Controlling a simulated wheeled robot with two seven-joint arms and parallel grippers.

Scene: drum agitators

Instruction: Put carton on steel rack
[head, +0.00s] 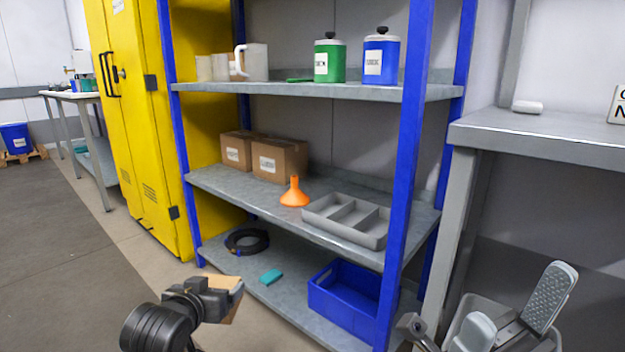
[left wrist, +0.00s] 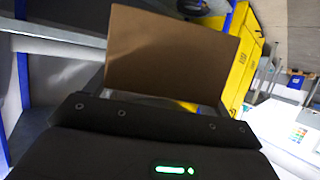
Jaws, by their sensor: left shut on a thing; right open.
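The steel rack (head: 330,225) has blue posts and grey shelves and stands ahead in the head view. My left gripper (head: 222,290) is shut on a brown carton (head: 229,282), low in front of the rack's bottom shelf and apart from it. The gripper hides most of the carton in the head view. In the left wrist view the carton (left wrist: 170,55) shows as a plain brown face beyond the gripper body. My right gripper (head: 512,318) is open and empty at the lower right, its fingers spread apart.
The middle shelf holds two cartons (head: 279,161), an orange funnel (head: 294,194) and a grey divided tray (head: 345,220). A black coil (head: 247,241), teal block (head: 271,276) and blue crate (head: 345,298) sit on the bottom shelf. A yellow cabinet (head: 135,130) stands left, a grey bench (head: 545,140) right.

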